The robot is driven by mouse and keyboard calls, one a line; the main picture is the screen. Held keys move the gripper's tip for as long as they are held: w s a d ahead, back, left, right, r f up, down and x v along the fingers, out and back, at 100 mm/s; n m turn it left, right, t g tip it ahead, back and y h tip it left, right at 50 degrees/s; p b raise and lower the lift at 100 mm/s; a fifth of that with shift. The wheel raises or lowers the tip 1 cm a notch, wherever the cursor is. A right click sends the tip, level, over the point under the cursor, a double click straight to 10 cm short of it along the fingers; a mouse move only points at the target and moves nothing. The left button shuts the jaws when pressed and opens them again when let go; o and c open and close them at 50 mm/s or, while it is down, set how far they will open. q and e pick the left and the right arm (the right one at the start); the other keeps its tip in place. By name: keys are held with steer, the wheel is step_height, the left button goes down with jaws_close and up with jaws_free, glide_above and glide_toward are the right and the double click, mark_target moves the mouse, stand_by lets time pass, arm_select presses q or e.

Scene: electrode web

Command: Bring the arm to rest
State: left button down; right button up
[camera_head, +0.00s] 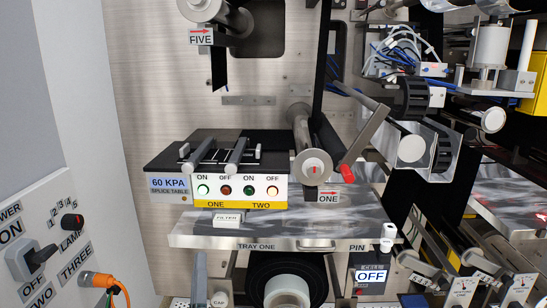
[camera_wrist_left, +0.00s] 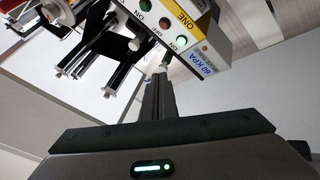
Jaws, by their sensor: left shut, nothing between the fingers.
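My left gripper (camera_head: 200,256) shows at the bottom of the head view as a narrow grey upright shape, below the tray one shelf. In the left wrist view its two dark fingers (camera_wrist_left: 160,80) lie together, with nothing between them. The splice table's switch box (camera_head: 238,191) is above it in the head view. In the wrist view, the box (camera_wrist_left: 180,25) lies beyond the fingertips. The rest of my left arm is out of the head view. My right gripper does not show.
The tray one shelf (camera_head: 285,232) spans the middle, carrying a filter block (camera_head: 228,219). A roller marked one (camera_head: 312,168) juts out above it. A switch panel (camera_head: 45,245) with an orange plug (camera_head: 97,280) stands at left. Rollers and cables crowd the right.

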arm_select(q)
step_height(320, 180, down, 18)
steer(key=d+m+g+h+b, duration=0.1)
steer(key=d+m+g+h, duration=0.1)
steer(key=m+g+h, duration=0.15)
steer(key=s+f+m+g+b, duration=0.1)
steer(key=s+f+m+g, duration=0.4)
steer(key=f, duration=1.2)
steer(key=s+f+m+g+b, duration=0.15)
steer(key=s+f+g, duration=0.4)
steer(key=f, duration=1.25)
steer(key=s+a+f+m+g+b, duration=0.1)
steer(key=s+a+f+g, duration=0.15)
steer(key=s+f, duration=0.9)
steer(key=s+a+f+m+g+b, duration=0.1)
steer(key=s+a+f+g, duration=0.15)
steer(key=s+f, duration=0.9)
steer(key=s+a+f+g, duration=0.1)
steer(key=s+f, duration=0.1)
steer(key=s, duration=0.6)
steer(key=s+a+f+m+g+y, duration=0.1)
steer(key=s+a+f+g, duration=0.1)
steer(key=s, duration=0.7)
steer(key=s+a+f+m+g+b, duration=0.1)
steer(key=s+a+f+g, duration=0.1)
steer(key=s, duration=0.7)
steer(key=shift+f, duration=0.4)
